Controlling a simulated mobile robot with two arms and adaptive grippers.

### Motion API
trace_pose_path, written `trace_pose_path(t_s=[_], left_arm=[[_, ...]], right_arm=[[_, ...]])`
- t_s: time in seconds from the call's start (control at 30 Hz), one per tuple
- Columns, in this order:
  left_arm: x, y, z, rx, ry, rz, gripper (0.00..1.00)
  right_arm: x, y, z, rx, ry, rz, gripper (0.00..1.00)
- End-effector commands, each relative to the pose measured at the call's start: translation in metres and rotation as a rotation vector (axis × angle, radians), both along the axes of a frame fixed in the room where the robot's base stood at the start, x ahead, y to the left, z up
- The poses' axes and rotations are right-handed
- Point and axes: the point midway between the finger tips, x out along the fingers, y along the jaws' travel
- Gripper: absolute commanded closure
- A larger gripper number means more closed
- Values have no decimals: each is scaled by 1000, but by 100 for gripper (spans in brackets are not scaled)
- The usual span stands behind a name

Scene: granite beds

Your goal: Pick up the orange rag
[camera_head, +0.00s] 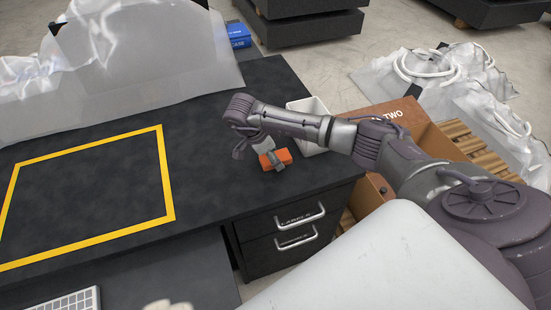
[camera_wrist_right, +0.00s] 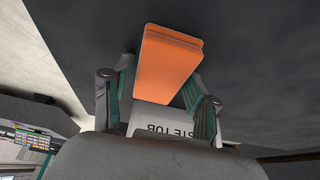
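The orange rag (camera_head: 284,155) looks like a small folded block on the dark table top, near the drawers. My right gripper (camera_head: 258,154) is over it, and a grey part covers some of the rag in the head view. In the right wrist view the rag (camera_wrist_right: 168,62) shows between and beyond the fingertips of my right gripper (camera_wrist_right: 160,88). The fingers are spread apart; I cannot tell whether either touches the rag. My left gripper is not clearly seen.
A white item with dark lettering (camera_wrist_right: 155,120) lies close to the right gripper. A white bin (camera_head: 307,108) stands behind the right arm. Drawers (camera_head: 285,232) are under the table edge. A yellow-taped square (camera_head: 168,180) on the left is clear.

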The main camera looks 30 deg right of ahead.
Motion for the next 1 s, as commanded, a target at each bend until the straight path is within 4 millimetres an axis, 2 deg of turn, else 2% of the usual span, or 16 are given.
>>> trace_pose_path(t_s=[0.03, 0.13, 0.37, 0.47, 0.57, 0.8, 1.0], left_arm=[[0, 0, 0, 0, 0, 0, 60], [0, 0, 0, 0, 0, 0, 60], [0, -1, 0, -1, 0, 0, 60], [0, -1, 6, -1, 0, 0, 60], [0, -1, 3, -1, -1, 0, 60], [0, -1, -2, -1, -1, -1, 60], [0, -1, -5, -1, 0, -1, 60]], right_arm=[[0, 0, 0, 0, 0, 0, 55], [0, 0, 0, 0, 0, 0, 72], [0, 0, 1, 0, 0, 0, 73], [0, 1, 6, 1, 1, 0, 73], [2, 0, 18, 0, -5, 1, 73], [1, 0, 68, 0, -6, 1, 73], [1, 0, 97, -1, -2, 0, 73]])
